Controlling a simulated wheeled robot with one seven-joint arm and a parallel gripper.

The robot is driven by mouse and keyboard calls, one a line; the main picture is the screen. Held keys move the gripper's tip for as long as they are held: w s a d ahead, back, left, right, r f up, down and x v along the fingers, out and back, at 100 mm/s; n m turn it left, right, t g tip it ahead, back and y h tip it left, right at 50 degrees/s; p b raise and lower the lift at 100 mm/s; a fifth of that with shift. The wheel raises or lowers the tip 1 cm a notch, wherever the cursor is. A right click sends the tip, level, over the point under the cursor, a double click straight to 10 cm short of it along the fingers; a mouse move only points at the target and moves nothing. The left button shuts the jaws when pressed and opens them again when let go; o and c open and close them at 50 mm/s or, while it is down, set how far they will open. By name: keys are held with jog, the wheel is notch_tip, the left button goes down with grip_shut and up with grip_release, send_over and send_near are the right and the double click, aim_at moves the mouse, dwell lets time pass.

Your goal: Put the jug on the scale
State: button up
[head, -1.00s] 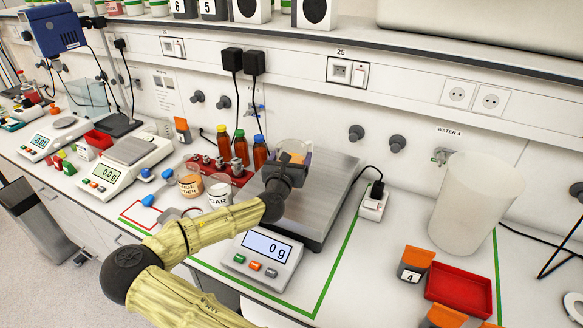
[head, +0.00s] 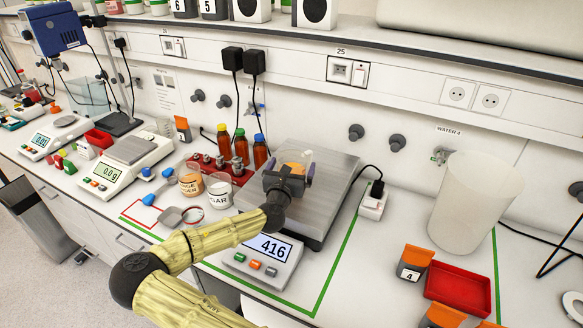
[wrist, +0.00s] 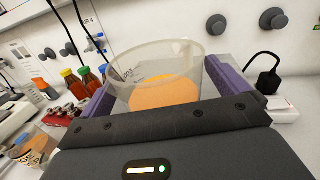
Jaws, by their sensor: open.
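The jug (head: 294,158) is a clear vessel with orange juice in it. It stands upright on the steel plate of the scale (head: 331,190), whose display (head: 270,247) reads 416. In the wrist view the jug (wrist: 160,75) sits between the purple fingers of my gripper (wrist: 168,90). My gripper (head: 289,172) is open around the jug, with a finger on each side. The jug's base is mostly hidden by the gripper in both views.
A plug block (head: 373,203) sits beside the scale.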

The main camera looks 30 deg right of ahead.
jog(key=shift+r, duration=0.15)
jog(key=shift+s+a, duration=0.15)
jog(key=b+v, duration=0.2)
jog(key=v, duration=0.9)
jog(key=shift+s+b, duration=0.25)
jog(key=shift+b, duration=0.05)
jog(key=shift+a, duration=0.2)
